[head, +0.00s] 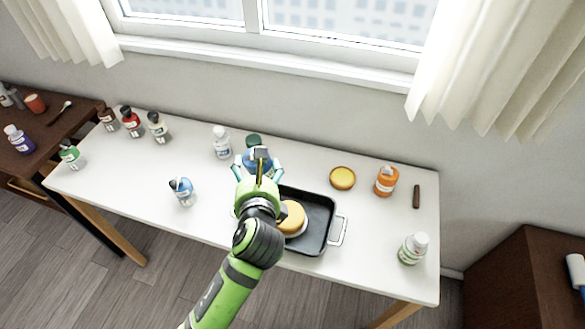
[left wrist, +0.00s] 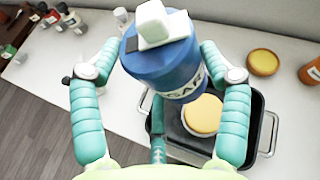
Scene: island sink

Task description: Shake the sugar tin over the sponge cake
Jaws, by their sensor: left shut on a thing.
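The sugar tin (head: 258,158) is blue, and part of its label shows in the left wrist view (left wrist: 160,65), with a white piece on its top. My left gripper (head: 259,170) is shut on the tin, teal fingers on both sides of it. The tin looks tilted in the left wrist view. The sponge cake (head: 292,216) is round and yellow-orange and sits in a dark tray (head: 319,222). In the left wrist view the cake (left wrist: 203,113) appears just beyond the tin's lower right. My arm hides part of the cake and tray in the head view. My right gripper is not in view.
A green-labelled bottle (head: 412,248) stands front right. Several bottles stand at the left, including a blue one (head: 182,191). The white table (head: 110,185) has free room at left.

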